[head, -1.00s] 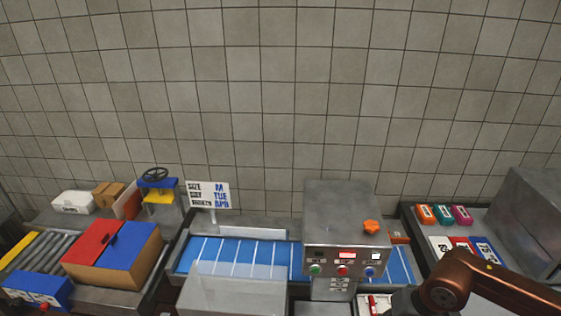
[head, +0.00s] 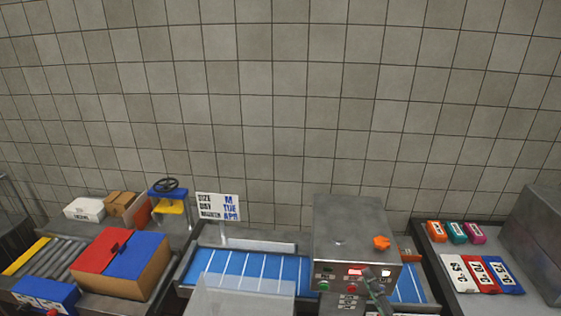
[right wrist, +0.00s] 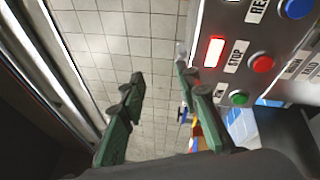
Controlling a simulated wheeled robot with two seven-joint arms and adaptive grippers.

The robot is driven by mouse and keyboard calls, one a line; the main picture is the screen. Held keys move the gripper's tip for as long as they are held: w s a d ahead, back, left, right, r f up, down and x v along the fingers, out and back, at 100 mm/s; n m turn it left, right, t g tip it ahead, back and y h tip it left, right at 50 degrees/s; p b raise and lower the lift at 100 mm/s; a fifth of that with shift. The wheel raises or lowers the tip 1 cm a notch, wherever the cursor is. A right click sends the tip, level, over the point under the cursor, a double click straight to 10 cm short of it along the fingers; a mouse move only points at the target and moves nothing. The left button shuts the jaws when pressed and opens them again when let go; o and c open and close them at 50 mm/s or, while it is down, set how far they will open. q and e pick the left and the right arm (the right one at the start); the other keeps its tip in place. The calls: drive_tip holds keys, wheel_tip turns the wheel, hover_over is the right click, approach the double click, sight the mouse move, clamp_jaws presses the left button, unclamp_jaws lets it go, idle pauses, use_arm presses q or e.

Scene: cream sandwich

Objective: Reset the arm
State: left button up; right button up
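My right gripper (head: 376,292) shows at the bottom of the head view, in front of the button panel of the grey machine (head: 350,222). In the right wrist view its two green fingers (right wrist: 160,68) are spread with nothing between them. The panel fills the upper right of that view, with a lit red display (right wrist: 213,52), a red stop button (right wrist: 262,64), a green button (right wrist: 239,98) and a blue button (right wrist: 297,7). The right finger lies close to the panel in the picture; I cannot tell whether it touches. My left gripper is not in view.
A blue conveyor (head: 235,265) runs under the machine. A sign (head: 218,206) stands behind it. A red and blue box (head: 122,262) and rollers (head: 50,258) are at left. Orange, teal and pink blocks (head: 457,232) and numbered cards (head: 482,274) lie at right.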

drive_tip(key=s+d+f+m+g+h, duration=0.35)
drive_tip(key=d+f+m, duration=0.3)
drive_tip(key=f, duration=0.35)
drive_tip(key=s+d+f+m+g+h, duration=0.35)
drive_tip(key=d+f+m, duration=0.35)
drive_tip(key=f, duration=0.4)
drive_tip(key=s+a+f+m+g+y, duration=0.1)
drive_tip(key=s+f+m+g, duration=0.35)
drive_tip(key=s+f, duration=0.5)
drive_tip(key=s+a+f+m+g, duration=0.1)
drive_tip(key=s+f+m+g, duration=0.45)
drive_tip(key=s, duration=0.65)
wheel_tip(320, 180, down, 36)
drive_tip(key=s+a+b, duration=0.1)
drive_tip(key=s+b, duration=0.2)
drive_tip(key=b, duration=0.2)
use_arm(q)
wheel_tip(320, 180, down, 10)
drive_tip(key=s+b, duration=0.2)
drive_tip(key=b, duration=0.3)
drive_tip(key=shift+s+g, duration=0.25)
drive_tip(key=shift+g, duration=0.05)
use_arm(e)
drive_tip(key=s+f+g, duration=0.1)
drive_tip(key=s+f, duration=2)
drive_tip(key=f, duration=0.1)
drive_tip(key=shift+s+a+f+g+y, duration=0.2)
drive_tip(key=shift+a+f+g+y, duration=0.1)
drive_tip(key=shift+f+y, duration=0.1)
